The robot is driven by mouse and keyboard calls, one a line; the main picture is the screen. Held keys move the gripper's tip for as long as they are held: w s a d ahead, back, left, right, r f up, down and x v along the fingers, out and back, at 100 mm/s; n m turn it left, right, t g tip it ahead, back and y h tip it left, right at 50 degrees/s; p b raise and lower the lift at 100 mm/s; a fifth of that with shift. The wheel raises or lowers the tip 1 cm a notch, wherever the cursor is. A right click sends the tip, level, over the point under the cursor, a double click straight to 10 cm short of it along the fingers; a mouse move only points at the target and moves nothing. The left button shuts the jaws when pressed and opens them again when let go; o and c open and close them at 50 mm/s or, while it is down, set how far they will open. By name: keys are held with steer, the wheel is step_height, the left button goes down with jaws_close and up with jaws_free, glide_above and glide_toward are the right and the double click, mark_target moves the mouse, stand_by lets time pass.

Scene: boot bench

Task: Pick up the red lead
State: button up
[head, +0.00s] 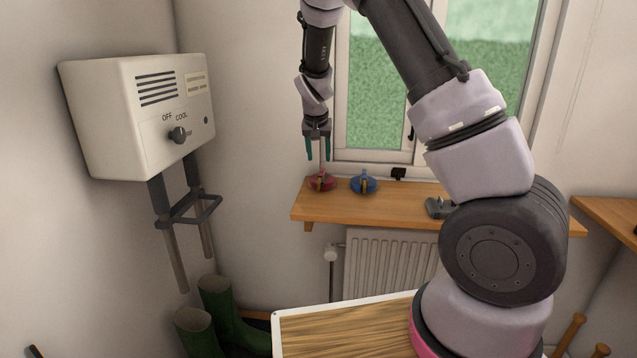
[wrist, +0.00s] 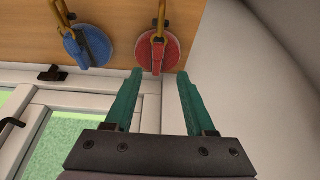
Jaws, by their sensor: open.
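The red lead (head: 320,183) lies on the left end of the wooden shelf under the window; it is a round red body with a brass-coloured clip. It also shows in the wrist view (wrist: 171,55), near the top centre. My gripper (head: 318,158) is above the red lead in the head view, pointing down, its two green fingers apart. In the wrist view the fingertips of my gripper (wrist: 160,76) are on either side of the line to the red lead, with nothing between them. I cannot tell the exact height gap.
A blue lead (head: 364,184) lies just right of the red one, also in the wrist view (wrist: 88,45). The shelf (head: 405,204) carries a small black catch and a grey metal item (head: 438,207). The window (head: 375,100) is close behind; a white heater box (head: 140,115) hangs on the left wall.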

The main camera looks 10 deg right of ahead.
mark_target(322, 171)
steer(key=shift+x, duration=1)
steer(key=shift+w+d+x, duration=0.15)
steer(key=shift+x, duration=1.2)
steer(key=shift+w+d+x, duration=0.15)
steer(key=shift+x, duration=1.25)
steer(key=shift+r, duration=0.2)
jaws_close()
